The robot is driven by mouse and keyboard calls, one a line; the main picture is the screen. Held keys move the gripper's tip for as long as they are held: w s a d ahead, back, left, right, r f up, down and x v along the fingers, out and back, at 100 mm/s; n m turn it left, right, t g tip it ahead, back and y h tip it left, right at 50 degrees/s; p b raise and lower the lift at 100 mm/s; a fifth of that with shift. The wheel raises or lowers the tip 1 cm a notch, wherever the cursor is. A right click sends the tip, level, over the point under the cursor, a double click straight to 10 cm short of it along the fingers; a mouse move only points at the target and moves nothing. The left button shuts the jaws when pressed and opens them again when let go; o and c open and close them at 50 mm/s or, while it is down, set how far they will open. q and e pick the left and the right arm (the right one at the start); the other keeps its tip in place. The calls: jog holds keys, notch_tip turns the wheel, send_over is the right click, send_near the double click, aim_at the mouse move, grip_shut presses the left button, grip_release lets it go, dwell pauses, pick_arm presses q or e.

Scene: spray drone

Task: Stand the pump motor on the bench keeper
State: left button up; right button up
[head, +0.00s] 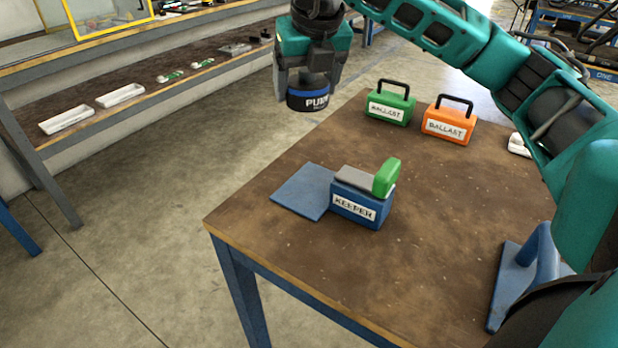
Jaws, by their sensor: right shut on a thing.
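The pump motor (308,98) is a dark cylinder with a blue band and a partly visible white "PUMP" label. My right gripper (308,80) is shut on it and holds it upright in the air, near the far left edge of the bench. The bench keeper (357,208) is a blue block with a white "KEEPER" label, a grey top and a green upright piece (387,178) at its right end. A flat blue plate (302,191) lies at its left. The keeper stands on the brown bench (440,230), in front of and below the gripper. My left gripper is not in view.
A green ballast block (390,104) and an orange ballast block (450,122) stand at the back of the bench. A white tray (519,145) and a blue stand (520,280) are at the right. A shelf (140,122) with white trays runs along the left wall.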

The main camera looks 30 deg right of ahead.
jog(key=b, duration=0.2)
send_over(305, 179)
jog(key=s, duration=0.1)
jog(key=f, duration=1.2)
jog(key=shift+s+a+f, duration=0.15)
jog(key=shift+a+f, duration=0.05)
jog(key=shift+f+b, duration=0.5)
jog(key=shift+f, duration=2.15)
jog(key=shift+f, duration=0.1)
jog(key=o, duration=1.4)
jog(key=shift+o, duration=0.2)
jog(key=p+v, duration=0.2)
jog(key=v, duration=1)
